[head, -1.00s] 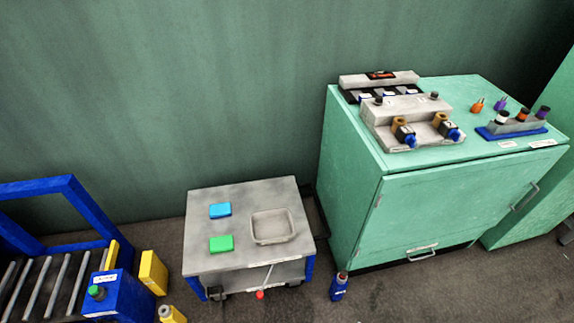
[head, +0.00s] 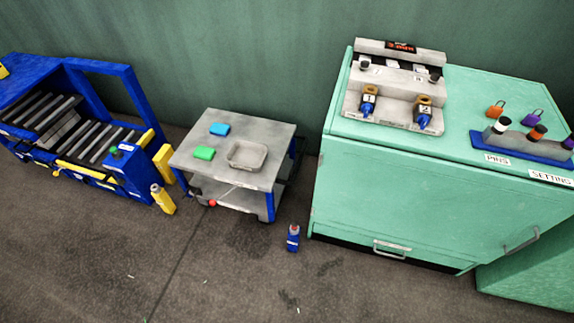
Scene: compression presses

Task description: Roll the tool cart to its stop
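The tool cart (head: 222,138) has a grey top, blue legs and a lower shelf, and stands on the floor between the roller conveyor and the green cabinet. A blue block (head: 219,129), a green block (head: 204,153) and a shallow grey tray (head: 248,155) are on its top. A thin rod with a red knob (head: 212,203) shows at its front edge. I cannot make out which thing is the cart's stop. My gripper is not in view.
A blue roller conveyor (head: 128,170) with yellow parts stands to the left. The green cabinet (head: 400,190) carries several fixtures. Floor in front is mostly clear.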

